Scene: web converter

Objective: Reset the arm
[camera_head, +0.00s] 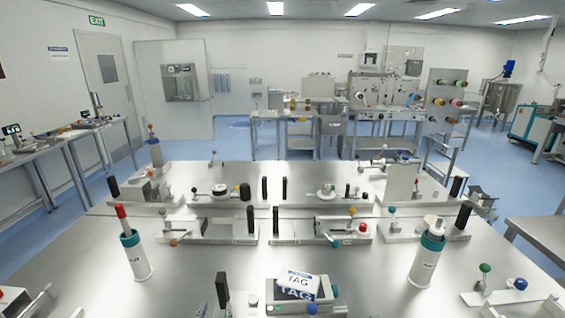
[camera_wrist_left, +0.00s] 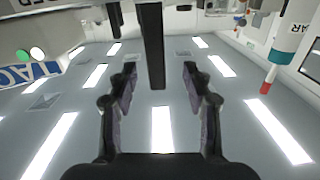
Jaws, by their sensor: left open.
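My left gripper (camera_wrist_left: 160,95) shows in the left wrist view with its two dark fingers spread apart and nothing held between them. The wrist picture is upside down, with bright ceiling lamps behind the fingers. A black upright post (camera_wrist_left: 152,45) appears in the gap, seemingly beyond the fingertips; I cannot tell the exact distance. What appears to be the same post (camera_head: 222,290) stands near the front edge in the head view. There I cannot make out the left gripper clearly. My right gripper is not in view.
A white device with a TAG label (camera_head: 298,282) stands front centre. A teal-banded white holder with a red-tipped tool (camera_head: 137,262) stands left; another holder (camera_head: 425,265) stands right. Several fixtures line the steel table (camera_head: 200,268) farther back. Bare table lies between the left holder and post.

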